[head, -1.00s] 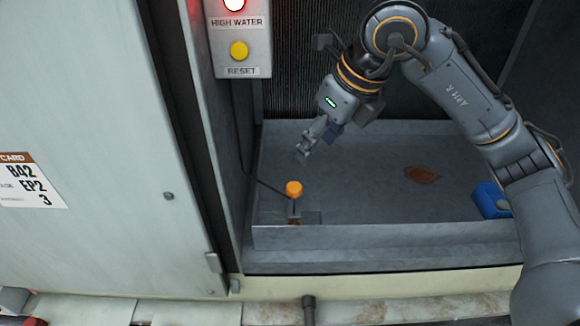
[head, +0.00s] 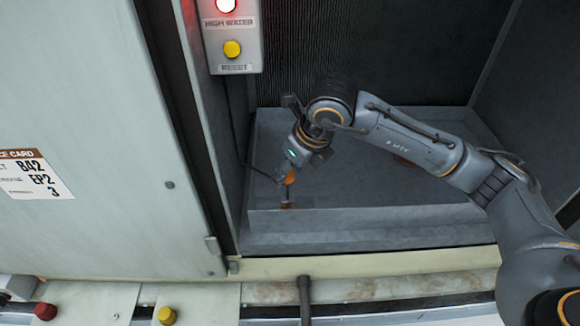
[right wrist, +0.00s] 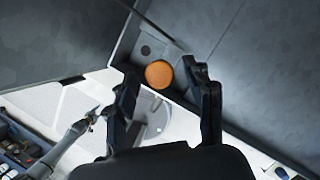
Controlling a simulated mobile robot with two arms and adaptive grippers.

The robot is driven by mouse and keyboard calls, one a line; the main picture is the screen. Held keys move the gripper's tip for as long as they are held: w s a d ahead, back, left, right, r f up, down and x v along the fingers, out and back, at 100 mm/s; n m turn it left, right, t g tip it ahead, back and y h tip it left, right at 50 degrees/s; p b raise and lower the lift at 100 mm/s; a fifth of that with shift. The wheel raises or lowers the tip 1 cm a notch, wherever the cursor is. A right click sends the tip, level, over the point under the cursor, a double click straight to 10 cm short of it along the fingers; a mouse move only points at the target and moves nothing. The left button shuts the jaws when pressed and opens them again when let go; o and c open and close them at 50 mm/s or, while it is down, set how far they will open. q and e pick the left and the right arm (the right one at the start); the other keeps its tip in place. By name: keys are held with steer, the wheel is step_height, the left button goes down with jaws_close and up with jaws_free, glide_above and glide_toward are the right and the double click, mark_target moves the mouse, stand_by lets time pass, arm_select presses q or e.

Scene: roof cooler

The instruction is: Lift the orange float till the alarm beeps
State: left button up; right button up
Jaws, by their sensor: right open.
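The orange float (head: 290,177) sits on a thin stem at the front left corner of the grey basin (head: 360,225). My right gripper (head: 284,174) is at the float and partly covers it in the head view. In the right wrist view the float (right wrist: 159,74) shows between the tips of the two open fingers of my right gripper (right wrist: 161,76); I cannot tell whether they touch it. The alarm box (head: 231,50) has a glowing red HIGH WATER light (head: 226,5). A grey arm, apparently my left gripper (right wrist: 92,116), shows small at the lower left.
A yellow RESET button (head: 232,49) is on the alarm box. A dark cable runs from the box down to the float. A pale cabinet door (head: 90,140) stands at left.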

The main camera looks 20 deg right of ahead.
steer(key=shift+c, duration=0.2)
steer(key=shift+s, duration=0.1)
jaws_close()
steer(key=shift+r, duration=1.25)
arm_select(q)
steer(key=shift+s+f, duration=0.3)
arm_select(e)
steer(key=shift+o, duration=0.2)
jaws_free()
arm_select(q)
steer(key=shift+s, duration=0.1)
arm_select(e)
steer(key=shift+r, duration=0.3)
steer(key=v, duration=1.1)
steer(key=shift+s, duration=0.15)
